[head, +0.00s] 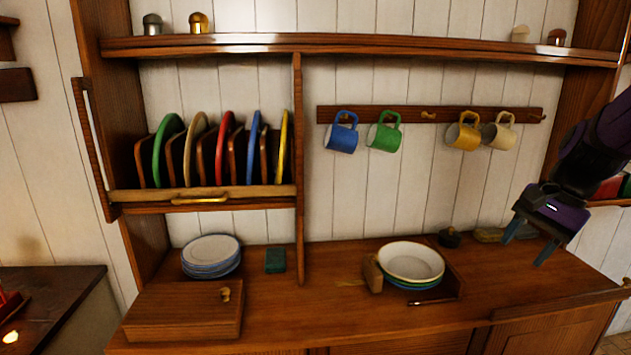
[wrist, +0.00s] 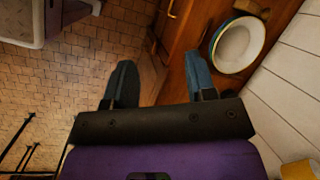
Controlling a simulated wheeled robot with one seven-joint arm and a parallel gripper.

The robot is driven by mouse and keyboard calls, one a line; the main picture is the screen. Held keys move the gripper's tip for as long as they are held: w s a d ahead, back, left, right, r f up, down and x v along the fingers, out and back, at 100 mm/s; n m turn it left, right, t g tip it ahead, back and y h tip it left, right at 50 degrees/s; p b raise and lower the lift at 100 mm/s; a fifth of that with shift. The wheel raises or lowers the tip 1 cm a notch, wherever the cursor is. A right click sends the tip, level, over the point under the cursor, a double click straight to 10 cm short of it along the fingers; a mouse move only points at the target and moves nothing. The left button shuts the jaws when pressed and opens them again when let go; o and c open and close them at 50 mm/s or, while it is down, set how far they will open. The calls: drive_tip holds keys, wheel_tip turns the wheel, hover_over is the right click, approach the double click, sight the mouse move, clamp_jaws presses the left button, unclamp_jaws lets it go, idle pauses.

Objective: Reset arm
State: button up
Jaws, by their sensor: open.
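My gripper (head: 528,242) is at the right in the head view, held above the right end of the wooden counter (head: 330,325). Its two blue-grey fingers point down and stand well apart, with nothing between them. In the wrist view my gripper (wrist: 161,85) is also open and empty. Below it show the tiled floor (wrist: 105,70) and the counter's edge. The arm comes in from the right edge of the head view, and the rest of it is out of frame.
Stacked bowls (head: 411,262) stand on the counter left of my gripper. Mugs (head: 465,132) hang from a peg rail. Coloured plates (head: 222,148) stand in a rack; a plate stack (head: 211,256) and wooden box (head: 185,311) are at left. The counter's front middle is clear.

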drive_tip(key=s+a+r+n+t+h, duration=0.2)
drive_tip(key=s+a+r+n, duration=0.1)
drive_tip(key=s, duration=0.4)
drive_tip(key=s+a+r+n+t+h, duration=0.2)
drive_tip(key=s+a+r+n, duration=0.1)
drive_tip(key=s+r+n, duration=0.2)
drive_tip(key=shift+s+a+r+n+t, duration=0.25)
drive_tip(key=shift+s+a+n+t, duration=0.1)
drive_tip(key=shift+s+n, duration=1.05)
drive_tip(key=shift+w, duration=0.1)
